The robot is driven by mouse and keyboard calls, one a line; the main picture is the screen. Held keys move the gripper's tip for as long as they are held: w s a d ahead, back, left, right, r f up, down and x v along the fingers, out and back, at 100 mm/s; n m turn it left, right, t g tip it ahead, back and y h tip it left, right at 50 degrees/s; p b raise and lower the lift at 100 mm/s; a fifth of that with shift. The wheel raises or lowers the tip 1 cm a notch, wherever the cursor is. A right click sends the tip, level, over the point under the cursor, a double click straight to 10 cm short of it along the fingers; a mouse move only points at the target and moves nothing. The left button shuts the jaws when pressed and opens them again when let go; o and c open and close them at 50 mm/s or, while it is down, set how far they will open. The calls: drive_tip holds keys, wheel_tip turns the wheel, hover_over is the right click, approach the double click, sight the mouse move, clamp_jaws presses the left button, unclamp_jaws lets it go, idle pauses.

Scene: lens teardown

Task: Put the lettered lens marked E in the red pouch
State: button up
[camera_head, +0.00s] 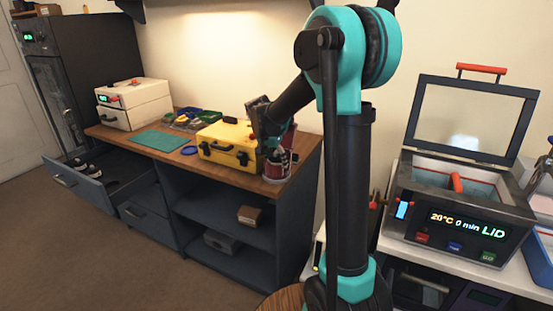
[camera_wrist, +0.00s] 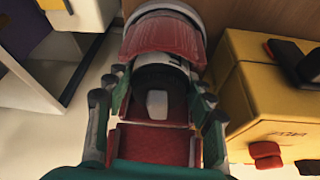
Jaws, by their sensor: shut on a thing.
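My gripper (camera_wrist: 157,92) is shut on a dark, round lens (camera_wrist: 165,77) with a pale label patch. I cannot read a letter on the patch. A red, curved wall with a pale rim, seemingly the red pouch (camera_wrist: 165,35), stands right beyond the lens in the wrist view. More red shows below the lens, near my palm; I cannot tell what it belongs to. In the head view my gripper (camera_head: 272,143) points down at the right end of the counter, over the red pouch (camera_head: 275,170). I cannot tell whether the lens is inside it.
A yellow case (camera_head: 225,135) stands close to the left of my gripper. A drawer (camera_head: 85,185) hangs open below the counter. A lidded machine (camera_head: 460,205) stands at the right.

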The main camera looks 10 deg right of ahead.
drive_tip(key=shift+f, duration=0.65)
drive_tip(key=o, duration=1.6)
drive_tip(key=shift+c, duration=0.2)
drive_tip(key=shift+r, duration=4.5)
